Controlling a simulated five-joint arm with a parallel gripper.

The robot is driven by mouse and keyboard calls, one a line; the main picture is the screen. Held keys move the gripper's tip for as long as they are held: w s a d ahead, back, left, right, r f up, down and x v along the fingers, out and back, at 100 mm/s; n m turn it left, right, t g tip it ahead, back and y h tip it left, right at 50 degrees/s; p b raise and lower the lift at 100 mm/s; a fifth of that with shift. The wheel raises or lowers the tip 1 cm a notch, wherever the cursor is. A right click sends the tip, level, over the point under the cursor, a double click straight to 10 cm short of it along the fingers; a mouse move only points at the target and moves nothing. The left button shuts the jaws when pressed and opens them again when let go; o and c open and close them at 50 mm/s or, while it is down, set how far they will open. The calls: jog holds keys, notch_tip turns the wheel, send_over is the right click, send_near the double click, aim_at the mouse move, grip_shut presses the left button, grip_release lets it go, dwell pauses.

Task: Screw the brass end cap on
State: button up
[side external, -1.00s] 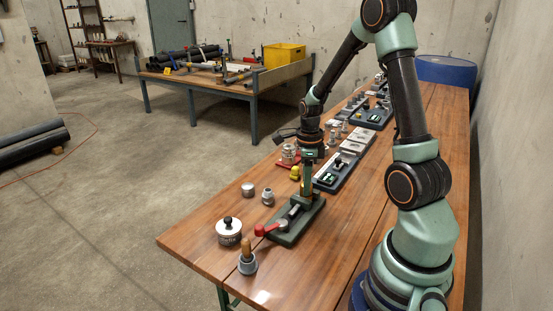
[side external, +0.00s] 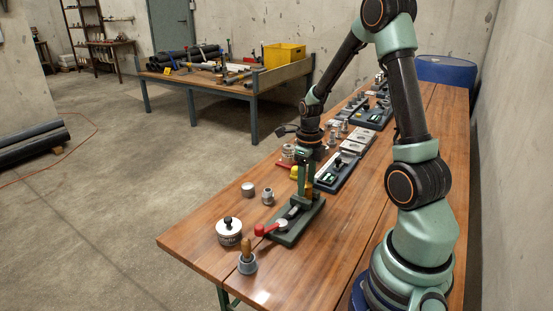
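A dark green fixture (side external: 296,226) stands on the near part of the wooden bench, with a red-handled clamp (side external: 266,229) at its near end and a pale metal piece lying along it. My gripper (side external: 304,184) points down at the fixture's far end.
Left of the fixture stand a white lidded tin (side external: 229,232), a grey pot with a wooden handle (side external: 247,262), and small metal fittings (side external: 267,196). A yellow piece (side external: 296,171) and a dark tray (side external: 337,174) lie beyond. The bench's near left corner is clear.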

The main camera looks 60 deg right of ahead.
dwell(0.3)
jog(key=n, duration=0.4)
jog(key=shift+n, duration=1)
jog(key=n, duration=0.2)
jog(key=shift+n, duration=0.3)
jog(key=n, duration=0.3)
